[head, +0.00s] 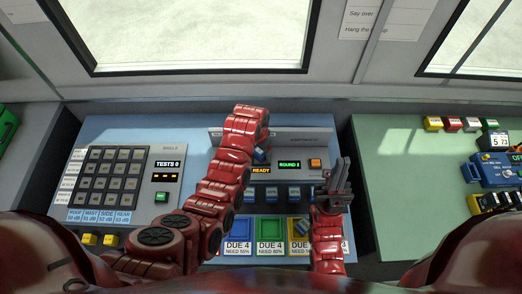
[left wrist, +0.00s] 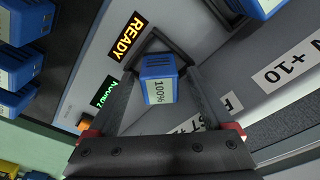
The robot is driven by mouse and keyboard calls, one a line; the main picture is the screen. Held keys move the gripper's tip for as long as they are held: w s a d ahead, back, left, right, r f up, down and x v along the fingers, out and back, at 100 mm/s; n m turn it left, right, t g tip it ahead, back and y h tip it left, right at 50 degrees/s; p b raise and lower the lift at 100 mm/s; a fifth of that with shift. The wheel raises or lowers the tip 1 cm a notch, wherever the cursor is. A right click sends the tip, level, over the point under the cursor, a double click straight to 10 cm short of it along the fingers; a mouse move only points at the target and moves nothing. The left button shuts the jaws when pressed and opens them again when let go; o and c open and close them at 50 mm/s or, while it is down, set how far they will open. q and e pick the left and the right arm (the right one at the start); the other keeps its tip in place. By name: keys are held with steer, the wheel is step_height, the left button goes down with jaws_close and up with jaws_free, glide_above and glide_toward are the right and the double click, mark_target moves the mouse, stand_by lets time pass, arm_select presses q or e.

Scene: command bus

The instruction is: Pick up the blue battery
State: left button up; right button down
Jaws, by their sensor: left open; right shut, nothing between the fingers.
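A blue battery (left wrist: 158,88) with a white "100%" label lies between the fingers of my left gripper (left wrist: 160,75) in the left wrist view. The fingers are open on both sides of it; I cannot tell whether they touch it. In the head view my left gripper (head: 259,150) is at the back of the console, mostly hidden by its arm, with a bit of blue (head: 260,156) showing there. My right gripper (head: 338,178) is shut and empty, pointing up over the right side of the console.
More blue batteries (head: 271,193) stand in a row in front. A keypad panel (head: 110,175) is at left. A green table (head: 415,190) with coloured blocks is at right.

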arm_select(q)
steer(key=shift+f, duration=0.3)
steer(key=shift+c, duration=0.2)
jaws_close()
steer(key=shift+r, duration=0.1)
